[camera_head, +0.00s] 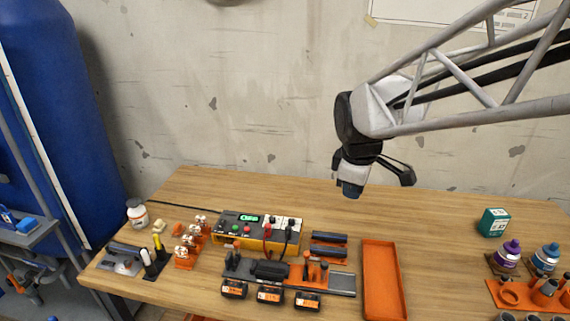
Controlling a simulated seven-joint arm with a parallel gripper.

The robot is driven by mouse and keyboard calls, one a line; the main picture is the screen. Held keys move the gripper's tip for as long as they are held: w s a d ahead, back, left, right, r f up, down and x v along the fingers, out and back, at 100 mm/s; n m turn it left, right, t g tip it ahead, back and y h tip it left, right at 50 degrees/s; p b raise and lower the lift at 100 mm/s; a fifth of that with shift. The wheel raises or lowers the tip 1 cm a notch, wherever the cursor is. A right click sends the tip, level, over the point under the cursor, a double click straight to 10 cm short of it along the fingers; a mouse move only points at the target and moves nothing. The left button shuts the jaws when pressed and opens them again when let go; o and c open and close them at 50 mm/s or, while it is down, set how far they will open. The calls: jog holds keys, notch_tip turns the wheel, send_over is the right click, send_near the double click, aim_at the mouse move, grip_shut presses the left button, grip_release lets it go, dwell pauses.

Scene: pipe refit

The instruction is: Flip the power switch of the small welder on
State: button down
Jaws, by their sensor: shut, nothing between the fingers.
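The small welder appears to be the yellow and dark box (233,229) on the table, left of centre. It has a lit green display, coloured buttons and a pale panel (295,223) with dark knobs or switches at its right. The power switch and its position are too small to tell apart. My gripper (350,190) hangs above the table, to the right of and behind the welder, pointing down. It is shut and empty, and touches nothing.
A dark rail fixture (341,283) with clamps lies in front of the welder, with several orange-black blocks before it. An orange tray (383,280) is to its right. Orange-and-white parts (185,250) stand left. Bottles (508,255) and a green box (493,222) are far right.

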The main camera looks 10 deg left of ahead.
jog(key=w+a+f+n, duration=0.2)
jog(key=w+a+n, duration=0.35)
jog(key=a, duration=0.35)
jog(key=n, duration=1.6)
send_over(223, 221)
jog(key=s, duration=0.2)
notch_tip(223, 221, down, 13)
jog(key=shift+g, duration=0.3)
jog(key=shift+m, duration=0.25)
jog(key=shift+f, duration=0.1)
jog(key=f, duration=0.4)
jog(key=w+f, duration=0.1)
jog(key=f, duration=0.8)
jog(key=shift+w+f, duration=0.35)
jog(key=shift+w, duration=0.05)
